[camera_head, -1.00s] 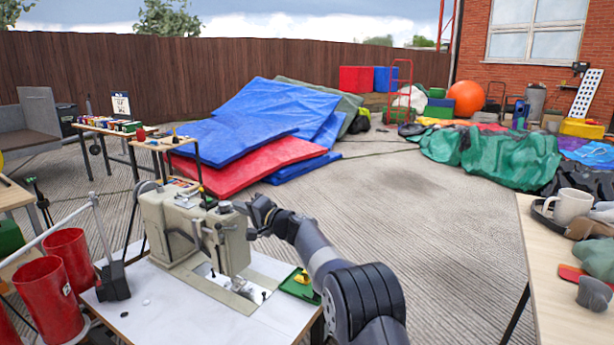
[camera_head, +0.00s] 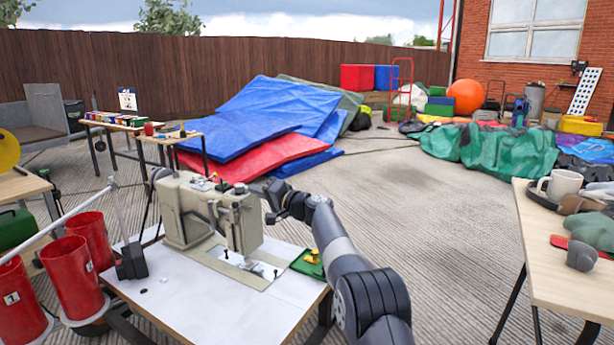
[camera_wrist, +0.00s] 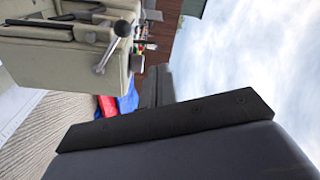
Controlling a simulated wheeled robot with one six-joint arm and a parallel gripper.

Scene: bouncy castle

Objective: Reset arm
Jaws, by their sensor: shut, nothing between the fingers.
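My gripper (camera_head: 262,188) is at the end of my dark grey arm, in the middle of the head view. It is shut and empty, just right of the beige sewing machine's (camera_head: 183,212) upper end in the picture. Whether it touches the machine cannot be told. In the wrist view, the dark gripper (camera_wrist: 157,86) fills the lower middle, and the sewing machine (camera_wrist: 45,60) shows turned on its side at upper left, with a metal lever on it.
The machine stands on a white-topped table (camera_head: 180,305). A green tray (camera_head: 309,263) with a yellow piece lies at its right edge. Red bins (camera_head: 72,275) stand at left. A wooden table (camera_head: 560,270) with a mug (camera_head: 562,187) is at right. Open paving lies between and beyond.

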